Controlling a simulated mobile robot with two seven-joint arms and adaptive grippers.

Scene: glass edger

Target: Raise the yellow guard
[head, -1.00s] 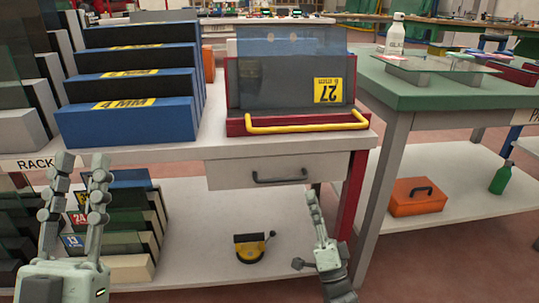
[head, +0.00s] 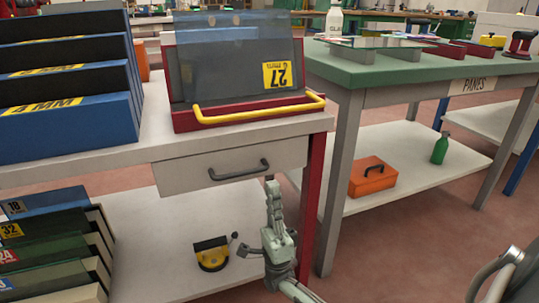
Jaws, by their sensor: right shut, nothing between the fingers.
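The yellow guard bar (head: 258,110) runs along the front of a red-framed machine (head: 186,124) on the white bench. It lies low, across the machine's front edge. A clear pane (head: 225,65) with a yellow "27" label rises behind it. My right gripper (head: 272,187) is shut and empty. It points up in front of the bench, just below the right end of the drawer and well below the yellow bar, apart from it. My left gripper is out of the picture.
A drawer with a dark handle (head: 239,171) sits under the bench top. Blue racks (head: 60,128) stand left of the machine. A green-topped table (head: 410,72) stands to the right, with an orange box (head: 372,178) on its lower shelf. A yellow-and-black tool (head: 211,255) lies on the bench's lower shelf.

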